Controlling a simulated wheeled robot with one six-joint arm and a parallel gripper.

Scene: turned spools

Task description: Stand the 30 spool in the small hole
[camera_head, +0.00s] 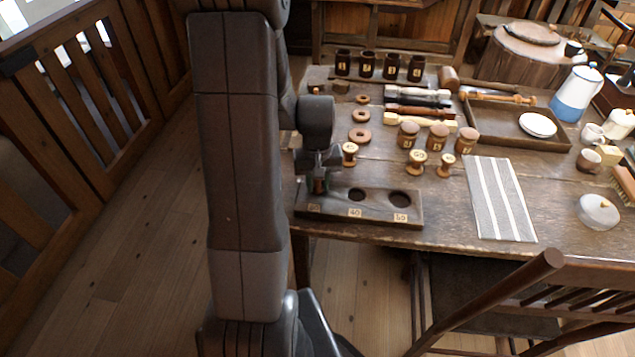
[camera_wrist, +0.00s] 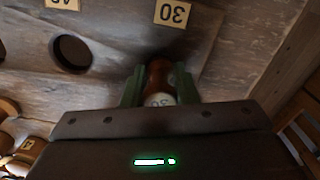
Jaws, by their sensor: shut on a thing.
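My gripper (camera_head: 319,184) is over the left end of the dark holed board (camera_head: 375,218), near the table's front edge. In the wrist view its green fingers are shut on a spool (camera_wrist: 158,74) with a reddish-brown body and a pale numbered end (camera_wrist: 159,100); the number is hard to read. The board's 30 label (camera_wrist: 172,13) lies just beyond the spool. The small hole is hidden behind the spool and fingers. I cannot tell whether the spool's lower end is above the hole or in it. The 40 hole (camera_wrist: 72,53) is empty.
The 50 hole (camera_head: 400,198) is also empty. A striped cloth (camera_head: 500,198) lies to the right. Bare tabletop shows between board and cloth.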

